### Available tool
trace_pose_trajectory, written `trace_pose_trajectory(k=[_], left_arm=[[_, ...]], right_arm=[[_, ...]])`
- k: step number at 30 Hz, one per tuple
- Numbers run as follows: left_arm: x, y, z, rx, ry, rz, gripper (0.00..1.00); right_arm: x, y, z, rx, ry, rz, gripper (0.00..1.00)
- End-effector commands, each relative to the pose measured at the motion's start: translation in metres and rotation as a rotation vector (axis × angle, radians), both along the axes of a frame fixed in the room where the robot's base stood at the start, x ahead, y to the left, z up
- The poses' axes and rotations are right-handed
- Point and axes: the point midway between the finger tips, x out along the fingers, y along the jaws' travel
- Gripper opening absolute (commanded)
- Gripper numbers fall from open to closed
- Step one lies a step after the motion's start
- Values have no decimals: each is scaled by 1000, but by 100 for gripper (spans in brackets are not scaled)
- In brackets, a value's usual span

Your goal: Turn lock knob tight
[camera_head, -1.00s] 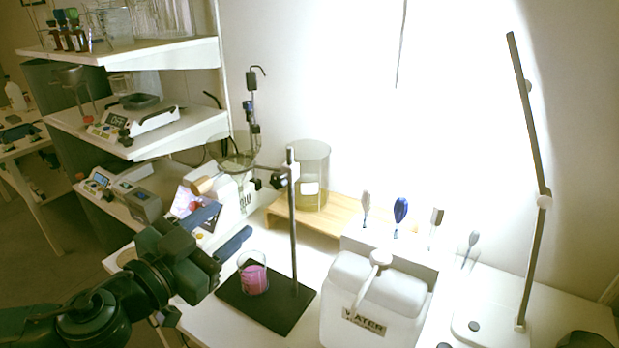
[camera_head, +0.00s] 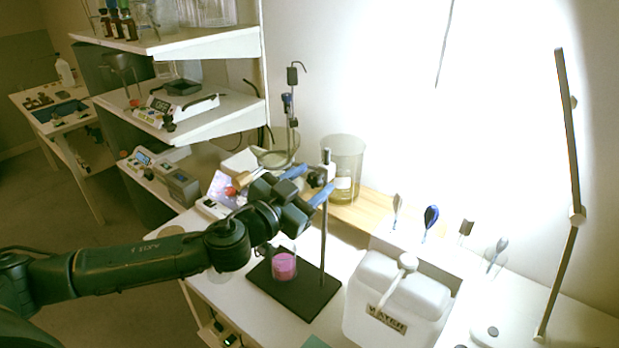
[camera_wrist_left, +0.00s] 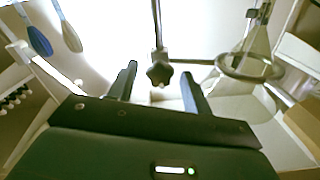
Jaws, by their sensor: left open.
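The lock knob (camera_wrist_left: 159,74) is a dark, star-shaped knob on the stand's vertical rod, seen in the left wrist view. It lies just beyond and between the fingertips of my left gripper (camera_wrist_left: 158,78), which is open. In the head view the left gripper (camera_head: 308,183) is raised next to the stand rod (camera_head: 324,235), at the height of the clamp (camera_head: 318,178). The ring (camera_wrist_left: 250,68) shows to the right of the knob in the wrist view. A beaker with pink liquid (camera_head: 284,266) stands on the black stand base (camera_head: 310,296). My right gripper is not visible.
A white water container (camera_head: 398,300) stands right of the stand. A large glass beaker (camera_head: 342,165) stands on a wooden platform (camera_head: 375,215) behind. Shelves (camera_head: 190,125) with instruments are at the left. A lamp arm (camera_head: 572,150) rises at the right.

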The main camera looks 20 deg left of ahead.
Motion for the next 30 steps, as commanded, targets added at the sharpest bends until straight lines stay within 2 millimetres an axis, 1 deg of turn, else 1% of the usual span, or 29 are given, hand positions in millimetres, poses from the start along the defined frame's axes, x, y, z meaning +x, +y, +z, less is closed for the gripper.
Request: trace_pose_trajectory(k=[8,24,30], left_arm=[[1,-1,0,0,0,-1,49],[1,0,0,0,0,0,5],[1,0,0,10,-4,0,5]], right_arm=[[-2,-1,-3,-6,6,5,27],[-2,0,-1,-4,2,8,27],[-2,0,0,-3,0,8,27]])
